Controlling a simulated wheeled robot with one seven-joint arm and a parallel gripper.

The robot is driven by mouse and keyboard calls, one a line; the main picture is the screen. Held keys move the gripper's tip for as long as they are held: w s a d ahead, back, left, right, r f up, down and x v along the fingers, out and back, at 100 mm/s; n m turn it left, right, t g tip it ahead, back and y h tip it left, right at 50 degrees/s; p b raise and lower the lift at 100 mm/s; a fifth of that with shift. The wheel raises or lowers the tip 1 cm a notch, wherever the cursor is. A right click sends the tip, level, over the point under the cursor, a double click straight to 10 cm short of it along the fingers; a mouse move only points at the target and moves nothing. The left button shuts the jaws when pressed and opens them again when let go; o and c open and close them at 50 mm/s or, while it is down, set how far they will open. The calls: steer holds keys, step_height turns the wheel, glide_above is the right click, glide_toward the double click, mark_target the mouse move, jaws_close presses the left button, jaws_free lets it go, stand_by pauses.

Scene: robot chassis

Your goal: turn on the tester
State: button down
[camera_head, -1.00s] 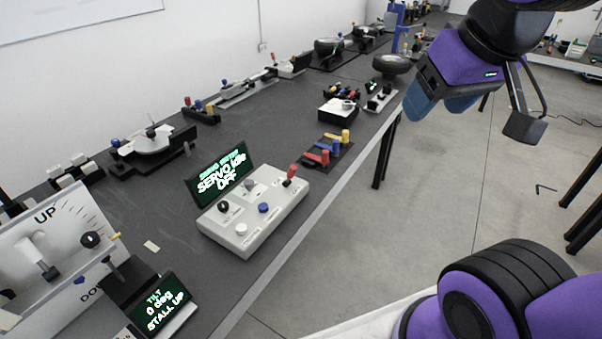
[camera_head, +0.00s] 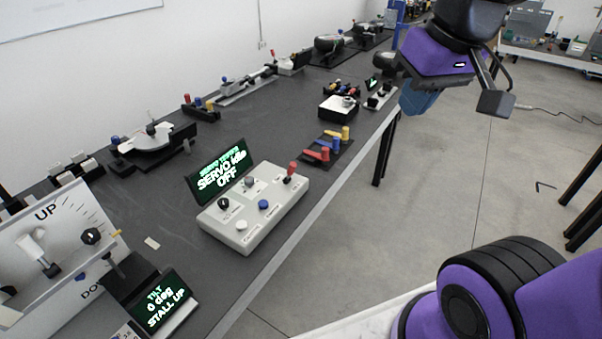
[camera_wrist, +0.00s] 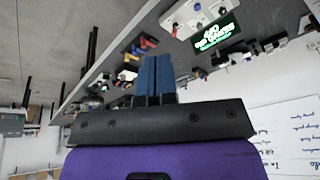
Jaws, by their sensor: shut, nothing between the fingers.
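The servo tester (camera_head: 253,232) is a light grey box near the table's front edge. Its dark display (camera_head: 220,171) behind reads "SERVO idle OFF" in green. On top are a red-tipped lever (camera_head: 292,169), a black knob (camera_head: 223,204), a grey knob (camera_head: 249,182), a blue button (camera_head: 264,204) and a white button (camera_head: 241,225). My gripper (camera_head: 418,103) is in the air at the upper right, well apart from the tester. Its blue fingers (camera_wrist: 155,75) are together and empty in the wrist view. The tester (camera_wrist: 193,14) shows upside down at the top of that view.
A tilt device (camera_head: 50,235) with a "TILT 0 deg STALL UP" display (camera_head: 165,300) stands left of the tester. Colored levers (camera_head: 327,148) and a black-and-white box (camera_head: 339,108) stand beyond it. Open floor lies right of the table edge.

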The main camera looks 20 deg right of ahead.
mark_target(292, 168)
steer(key=w+f+n+g+y, duration=0.1)
steer(key=w+f+g+y, duration=0.8)
steer(key=w+f, duration=1)
steer(key=w+d+f+m+t+y, duration=0.2)
steer(key=w+f+t, duration=0.1)
steer(key=f+t, duration=0.3)
steer(key=w+d+f+m+t+y, duration=0.2)
steer(key=f+t, duration=0.4)
steer(key=f, duration=0.5)
steer(key=w+d+f+m+t+y, duration=0.3)
steer(key=f+t, duration=0.3)
steer(key=f, duration=0.3)
steer(key=shift+w+f+m+y, duration=0.15)
steer(key=shift+w+m+y, duration=0.2)
steer(key=shift+w, duration=0.2)
steer(key=x, duration=1.4)
